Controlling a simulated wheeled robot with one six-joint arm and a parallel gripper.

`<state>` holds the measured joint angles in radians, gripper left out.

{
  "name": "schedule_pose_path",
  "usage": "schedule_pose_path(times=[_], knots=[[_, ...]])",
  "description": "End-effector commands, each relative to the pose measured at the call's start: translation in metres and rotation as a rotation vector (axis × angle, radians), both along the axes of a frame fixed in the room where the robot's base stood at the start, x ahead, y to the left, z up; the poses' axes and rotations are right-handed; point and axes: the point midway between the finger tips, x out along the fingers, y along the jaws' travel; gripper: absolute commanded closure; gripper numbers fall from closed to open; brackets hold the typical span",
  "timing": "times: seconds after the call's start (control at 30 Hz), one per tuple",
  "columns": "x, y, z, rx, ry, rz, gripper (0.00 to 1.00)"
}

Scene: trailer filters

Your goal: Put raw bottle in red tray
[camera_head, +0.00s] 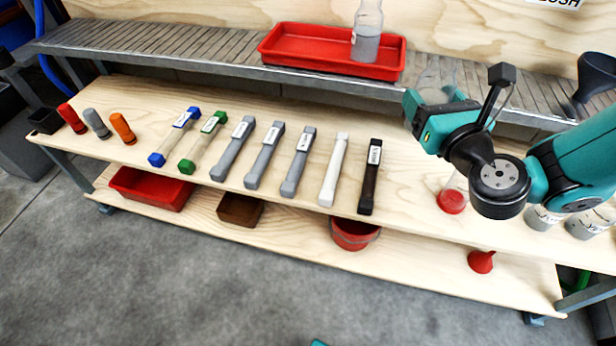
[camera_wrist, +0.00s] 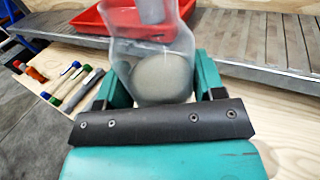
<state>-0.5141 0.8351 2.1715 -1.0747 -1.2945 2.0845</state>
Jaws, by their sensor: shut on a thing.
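My gripper (camera_head: 437,100) is shut on a clear bottle (camera_wrist: 152,72), its fingers on both sides of it in the wrist view. The bottle shows a pale grey-beige round area low down; its label is not visible. In the head view the held bottle is a faint clear shape (camera_head: 437,76) at the gripper, above the back of the bench and right of the red tray. The red tray (camera_head: 300,58) sits on the grey roller shelf; in the wrist view it (camera_wrist: 90,24) lies behind the bottle. Another clear bottle with grey contents (camera_head: 366,46) stands in the tray's right end.
Several filter-like bars (camera_head: 262,160) lie across the bench (camera_head: 150,110). A clear vessel with red contents (camera_head: 451,200) and grey-filled containers (camera_head: 543,217) stand at the right. A black funnel (camera_head: 592,82) is at the far right. The tray's left and middle are clear.

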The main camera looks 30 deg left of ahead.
Motion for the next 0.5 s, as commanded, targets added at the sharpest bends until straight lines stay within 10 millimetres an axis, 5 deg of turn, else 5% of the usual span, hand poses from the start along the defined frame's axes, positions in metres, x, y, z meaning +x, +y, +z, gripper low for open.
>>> schedule_pose_path(times=[0.27,0.5], knots=[[0.002,-0.002,-0.008,0.001,-0.001,-0.006,0.71],[0.002,-0.002,-0.049,0.0,0.0,-0.006,0.71]])
